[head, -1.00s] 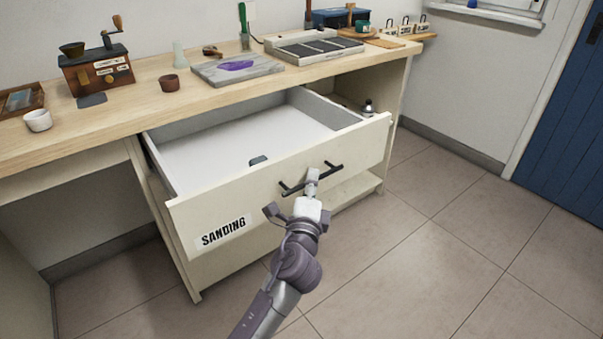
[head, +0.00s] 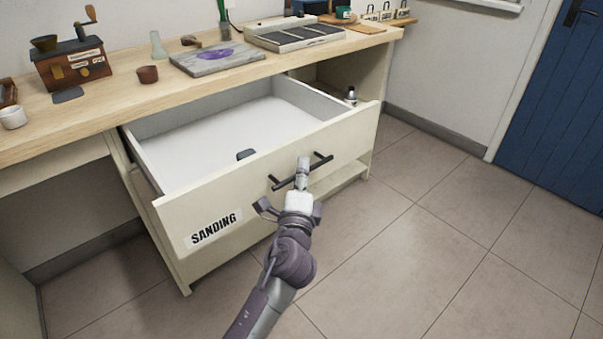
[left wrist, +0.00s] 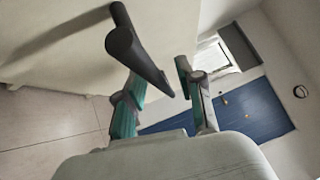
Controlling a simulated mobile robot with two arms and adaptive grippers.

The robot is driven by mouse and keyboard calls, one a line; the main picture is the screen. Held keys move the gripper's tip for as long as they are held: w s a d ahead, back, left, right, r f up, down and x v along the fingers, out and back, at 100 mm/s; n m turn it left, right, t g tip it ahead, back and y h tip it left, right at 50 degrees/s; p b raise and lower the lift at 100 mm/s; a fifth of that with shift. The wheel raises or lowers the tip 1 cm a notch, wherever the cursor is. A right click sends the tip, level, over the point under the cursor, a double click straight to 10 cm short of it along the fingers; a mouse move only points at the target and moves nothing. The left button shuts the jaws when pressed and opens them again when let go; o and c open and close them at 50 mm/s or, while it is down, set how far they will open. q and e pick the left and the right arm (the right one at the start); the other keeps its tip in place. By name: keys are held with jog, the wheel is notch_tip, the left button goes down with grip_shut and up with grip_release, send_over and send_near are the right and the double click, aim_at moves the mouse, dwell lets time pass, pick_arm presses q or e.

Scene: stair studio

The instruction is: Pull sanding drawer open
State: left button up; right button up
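The sanding drawer (head: 180,214) stands well out of the bench, with a white "SANDING" label on its pale front. Its interior is mostly bare, with a small dark object (head: 245,154) inside. The dark bar handle (head: 320,162) is on the drawer front. My left gripper (head: 303,165) is at the handle. In the left wrist view, the handle (left wrist: 143,62) runs between the left fingers (left wrist: 160,85), overlapping one, with a visible gap to the other. The fingers are apart; contact on the near finger is unclear. My right gripper is out of view.
The wooden worktop (head: 120,108) holds a grinder (head: 72,62), a small brown cup (head: 148,74), a grey board (head: 215,60) and a tray (head: 293,36). Open tiled floor (head: 430,220) lies right of the drawer. A blue door (head: 555,110) is at the right.

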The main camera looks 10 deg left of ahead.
pick_arm(q)
jog(key=shift+s, duration=0.15)
jog(key=s+d+f, duration=0.1)
jog(key=s, duration=1)
jog(key=shift+s+d+f, duration=0.2)
jog(key=shift+s+f, duration=0.05)
jog(key=shift+f, duration=0.1)
